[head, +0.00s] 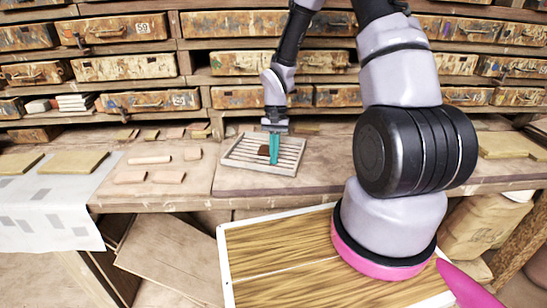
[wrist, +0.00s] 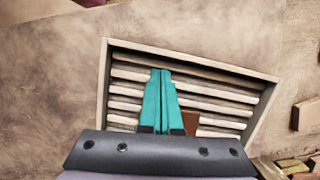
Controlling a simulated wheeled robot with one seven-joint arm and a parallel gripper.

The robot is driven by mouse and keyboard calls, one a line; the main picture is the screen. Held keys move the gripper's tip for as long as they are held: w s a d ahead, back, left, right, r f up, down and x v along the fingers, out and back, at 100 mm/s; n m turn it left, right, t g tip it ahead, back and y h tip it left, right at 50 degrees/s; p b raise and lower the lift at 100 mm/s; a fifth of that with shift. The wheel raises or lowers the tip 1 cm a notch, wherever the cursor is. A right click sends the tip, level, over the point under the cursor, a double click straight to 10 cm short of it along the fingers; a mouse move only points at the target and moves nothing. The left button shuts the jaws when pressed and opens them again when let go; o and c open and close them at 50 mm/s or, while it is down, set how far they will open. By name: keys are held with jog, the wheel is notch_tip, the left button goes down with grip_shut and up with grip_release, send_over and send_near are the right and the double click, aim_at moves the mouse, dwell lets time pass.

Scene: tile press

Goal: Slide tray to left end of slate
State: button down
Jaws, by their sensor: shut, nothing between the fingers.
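The tray (head: 243,166) is a pale wooden frame with several slats, lying on the brown, worn work surface (head: 235,184) at the back bench. It also shows in the wrist view (wrist: 103,85), slightly rotated. A small dark brown tile (head: 263,150) lies on its slats, partly behind my fingers in the wrist view (wrist: 205,122). My gripper (head: 274,160) points down over the tray, its teal fingers together and empty. In the wrist view the fingers (wrist: 160,75) lie across the slats. I cannot tell whether they touch the tray.
Several small clay pieces (head: 150,160) lie left of the tray, with a white sheet (head: 50,205) farther left. Flat yellowish tiles (head: 500,145) lie at the right. Drawers (head: 125,67) line the back. Bare surface shows beside the tray in the wrist view.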

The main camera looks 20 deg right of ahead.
jog(key=shift+s+a, duration=0.15)
jog(key=shift+s, duration=0.3)
jog(key=s, duration=0.1)
jog(key=s+a, duration=0.1)
jog(key=s, duration=0.1)
jog(key=shift+s+a, duration=0.2)
jog(key=shift+a, duration=0.05)
jog(key=shift+w, duration=0.1)
